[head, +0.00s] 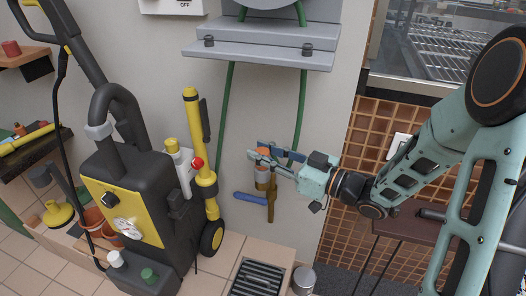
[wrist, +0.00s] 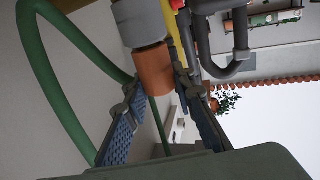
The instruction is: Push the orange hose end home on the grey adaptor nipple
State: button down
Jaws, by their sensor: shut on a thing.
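The orange hose end (wrist: 154,70) is between the fingertips of my gripper (wrist: 160,92) in the wrist view. My gripper (head: 258,158) is shut on it, in front of the wall in the head view. The grey adaptor (wrist: 138,22) lies directly against the orange end in the wrist view, with no clear gap. In the head view the grey adaptor (head: 262,178) sits below the orange end (head: 263,152), above a brass tap (head: 271,207) with a blue lever (head: 250,198). The nipple itself is hidden, so I cannot tell how deep the hose end sits.
The green hose (head: 225,120) hangs from the grey wall reel (head: 260,56) and loops near my gripper. A yellow and black pressure washer (head: 131,207) stands left. A floor drain (head: 257,278) and a metal can (head: 303,279) are below. A brown bench (head: 419,226) is right.

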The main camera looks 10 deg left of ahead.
jog(key=shift+f, duration=0.2)
jog(key=c, duration=1.5)
grip_release()
jog(key=shift+c, duration=0.2)
jog(key=v, duration=1.2)
